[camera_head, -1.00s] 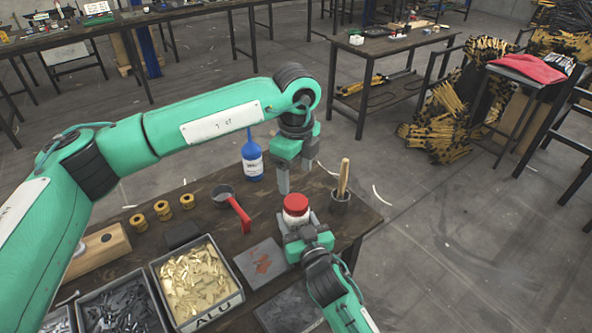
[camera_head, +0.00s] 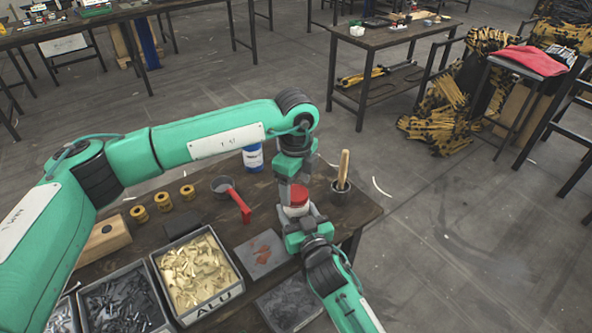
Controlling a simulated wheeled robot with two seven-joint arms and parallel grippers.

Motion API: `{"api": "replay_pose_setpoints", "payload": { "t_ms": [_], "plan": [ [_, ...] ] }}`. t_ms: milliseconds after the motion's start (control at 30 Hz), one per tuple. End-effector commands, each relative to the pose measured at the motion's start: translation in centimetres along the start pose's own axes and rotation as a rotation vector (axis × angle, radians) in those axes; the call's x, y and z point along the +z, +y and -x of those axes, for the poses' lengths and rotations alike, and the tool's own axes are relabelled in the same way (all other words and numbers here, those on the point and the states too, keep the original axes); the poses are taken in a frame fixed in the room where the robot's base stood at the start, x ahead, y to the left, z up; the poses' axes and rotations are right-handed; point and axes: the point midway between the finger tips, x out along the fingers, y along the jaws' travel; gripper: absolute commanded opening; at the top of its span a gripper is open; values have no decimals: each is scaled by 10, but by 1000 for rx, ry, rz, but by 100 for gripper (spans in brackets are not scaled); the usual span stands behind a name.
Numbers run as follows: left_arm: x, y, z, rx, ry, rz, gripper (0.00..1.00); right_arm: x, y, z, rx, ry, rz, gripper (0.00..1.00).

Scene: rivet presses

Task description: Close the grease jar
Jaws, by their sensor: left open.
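The grease jar (camera_head: 293,211) is pale with a red lid (camera_head: 297,196) on top, near the right end of the dark work table. I cannot tell whether the lid is screwed tight. My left gripper (camera_head: 297,190) points down from above, open, with its fingers at the lid, partly covering it. My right gripper (camera_head: 302,228) comes in from the front and its fingers are low at the jar's body. Whether they are shut on the jar is hidden.
A grey mug with a wooden-handled tool (camera_head: 342,172) stands close on the right. A bin of brass pieces (camera_head: 197,318) and a dark plate (camera_head: 262,254) are in front.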

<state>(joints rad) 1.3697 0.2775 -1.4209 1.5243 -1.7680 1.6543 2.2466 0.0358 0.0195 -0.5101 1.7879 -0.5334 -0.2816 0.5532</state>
Motion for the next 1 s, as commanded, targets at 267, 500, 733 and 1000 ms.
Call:
{"api": "replay_pose_setpoints", "payload": {
  "t_ms": [267, 500, 733, 1000],
  "plan": [
    [0, 0, -15, -1, -1, 0, 69, 0, 0, 0, 0, 0, 0, 0],
    [0, 0, -15, -1, -1, -1, 63, 0, 0, 0, 0, 0, 0, 0],
    [0, 0, -15, -1, -1, -1, 23, 0, 0, 0, 0, 0, 0, 0],
    [0, 0, -14, -1, -1, -85, 23, 0, 0, 0, 0, -1, 0, 0]
  ]
}}
